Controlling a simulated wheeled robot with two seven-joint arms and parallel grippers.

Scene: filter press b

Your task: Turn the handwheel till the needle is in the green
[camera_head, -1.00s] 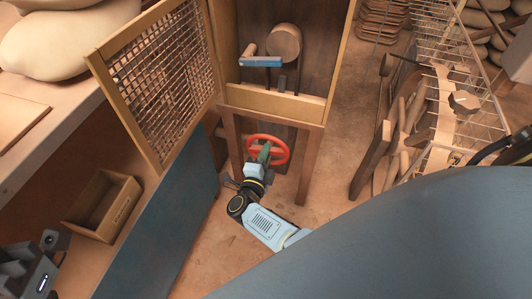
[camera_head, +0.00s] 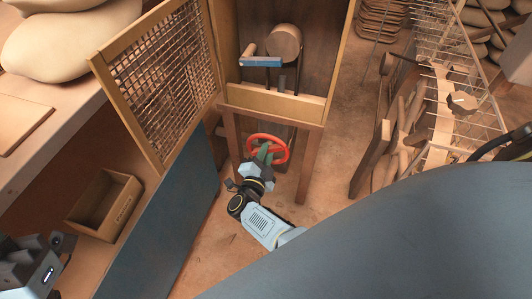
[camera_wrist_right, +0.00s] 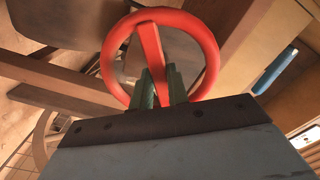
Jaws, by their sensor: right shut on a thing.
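The red handwheel (camera_head: 283,143) sits low in front of the wooden frame, under the open cabinet. My right gripper (camera_head: 264,154) reaches up to it from below, with its green fingers at the wheel. In the right wrist view the handwheel (camera_wrist_right: 213,50) fills the upper middle, and the right gripper's fingers (camera_wrist_right: 160,88) are shut on either side of its red spoke. No needle or green band can be made out in either view. Part of my left arm's end (camera_head: 28,268) shows at the lower left, with its fingers unclear.
The cabinet's mesh door (camera_head: 165,75) stands open to the left. Inside is a round wooden drum (camera_head: 284,42) with a blue bar (camera_head: 260,62). An open wooden box (camera_head: 122,205) lies at the left. A wire rack (camera_head: 465,75) with wooden pieces stands at the right.

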